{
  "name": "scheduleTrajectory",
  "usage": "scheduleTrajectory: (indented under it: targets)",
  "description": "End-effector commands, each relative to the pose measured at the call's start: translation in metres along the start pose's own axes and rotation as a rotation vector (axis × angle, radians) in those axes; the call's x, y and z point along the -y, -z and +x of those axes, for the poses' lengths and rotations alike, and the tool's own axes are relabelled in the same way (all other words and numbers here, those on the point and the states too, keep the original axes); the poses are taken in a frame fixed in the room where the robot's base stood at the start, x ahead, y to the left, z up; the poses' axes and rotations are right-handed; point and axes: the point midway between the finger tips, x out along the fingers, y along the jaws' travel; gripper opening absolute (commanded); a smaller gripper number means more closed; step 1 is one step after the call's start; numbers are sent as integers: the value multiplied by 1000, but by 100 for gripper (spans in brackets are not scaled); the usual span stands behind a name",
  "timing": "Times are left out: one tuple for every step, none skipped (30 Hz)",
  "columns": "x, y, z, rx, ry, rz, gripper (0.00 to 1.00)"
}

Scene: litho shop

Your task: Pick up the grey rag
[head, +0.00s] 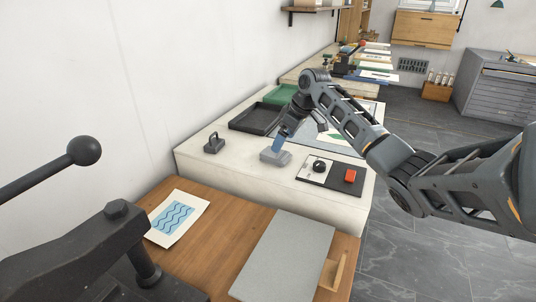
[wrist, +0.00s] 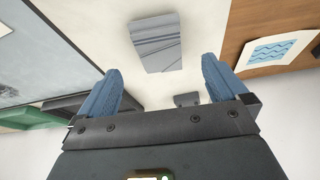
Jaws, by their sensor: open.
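The grey rag (head: 275,157) lies as a small folded pad on the pale counter, near its front edge. In the wrist view the rag (wrist: 157,43) shows whole, with creases across it, beyond the fingertips and roughly centred between them. My gripper (head: 278,146) points down at the rag's far side in the head view, its blue fingers just over or beside it. In the wrist view my gripper (wrist: 160,72) is open, with its two blue fingers wide apart and nothing between them. I cannot tell the exact height above the rag.
A dark handled block (head: 213,146) stands left of the rag. A black board with a dial and red block (head: 350,175) lies to its right. Black (head: 256,119) and green (head: 281,94) trays are behind. A wooden table with a wave print (head: 177,218) and grey slab (head: 285,258) is in front.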

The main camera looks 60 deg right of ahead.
Motion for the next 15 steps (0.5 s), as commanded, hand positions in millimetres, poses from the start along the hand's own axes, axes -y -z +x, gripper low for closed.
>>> scheduleTrajectory:
  targets:
    - [0, 0, 6, 2, 2, 1, 100]
    - [0, 0, 9, 2, 1, 1, 100]
    - [0, 0, 13, 2, 1, 1, 100]
    - [0, 0, 16, 2, 1, 1, 100]
    - [0, 0, 18, 2, 1, 1, 100]
    - [0, 1, 22, 2, 1, 0, 100]
    - [0, 2, 25, 2, 1, 1, 100]
    - [0, 2, 28, 2, 1, 1, 100]
    - [0, 3, 34, 3, 2, 1, 100]
    - [0, 4, 39, 4, 2, 1, 100]
    - [-1, 4, 43, 3, 1, 1, 100]
    - [-1, 5, 50, 4, 1, 0, 100]
    - [0, 5, 54, 3, 1, 0, 100]
    - [0, 4, 58, 3, 1, 0, 100]
    - [-1, 5, 62, 2, 1, 0, 100]
